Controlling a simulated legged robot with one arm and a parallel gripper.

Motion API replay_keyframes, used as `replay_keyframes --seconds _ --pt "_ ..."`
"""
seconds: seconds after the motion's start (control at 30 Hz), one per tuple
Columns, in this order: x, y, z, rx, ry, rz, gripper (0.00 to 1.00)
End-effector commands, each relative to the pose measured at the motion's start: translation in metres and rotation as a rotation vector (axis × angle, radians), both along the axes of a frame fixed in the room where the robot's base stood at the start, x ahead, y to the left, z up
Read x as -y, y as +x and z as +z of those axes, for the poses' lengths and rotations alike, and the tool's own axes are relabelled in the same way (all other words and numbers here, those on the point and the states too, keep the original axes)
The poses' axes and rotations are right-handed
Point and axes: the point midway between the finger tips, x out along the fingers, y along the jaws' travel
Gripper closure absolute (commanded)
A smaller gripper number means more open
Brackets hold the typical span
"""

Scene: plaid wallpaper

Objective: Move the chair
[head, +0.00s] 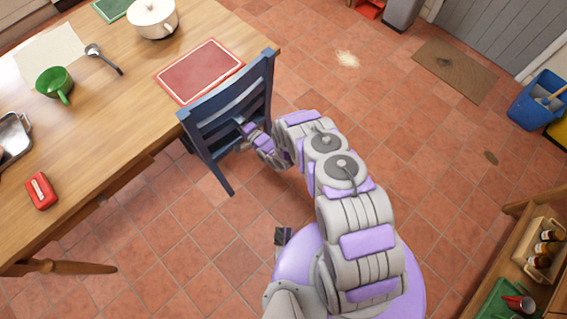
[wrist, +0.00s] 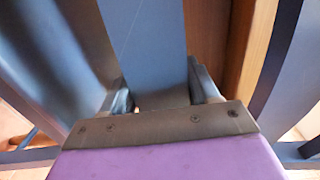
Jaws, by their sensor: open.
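A dark blue wooden chair (head: 232,103) with a slatted back stands at the long side of the wooden table (head: 120,125). Its seat side faces the table and is mostly hidden behind the chair back. My gripper (head: 245,128) is at the lower slat of the chair back. In the wrist view, a blue slat (wrist: 158,50) of the chair runs in between the two fingers of my gripper (wrist: 162,95), one finger on each side. The gripper is open around this slat. Whether the fingers touch it, I cannot tell.
A wooden shelf (head: 515,250) stands at lower right, a blue bucket (head: 540,98) at right. Tiled floor right of the chair is mostly clear.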

Motion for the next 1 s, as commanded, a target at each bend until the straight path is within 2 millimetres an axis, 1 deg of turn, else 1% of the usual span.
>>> replay_keyframes --seconds 0.03,0.2,0.23,0.67,0.77,1.0 --pt "0.002 -0.004 -0.008 -0.017 -0.011 0.000 0.37" --pt "0.002 -0.003 -0.005 -0.011 -0.007 -0.002 0.21" --pt "0.003 -0.002 -0.004 -0.010 -0.005 -0.002 0.19" --pt "0.003 -0.001 0.001 0.001 0.002 -0.003 0.19" --pt "0.009 -0.005 0.002 0.001 0.002 -0.004 0.19" --pt "0.034 -0.026 0.002 -0.002 0.001 -0.005 0.19"
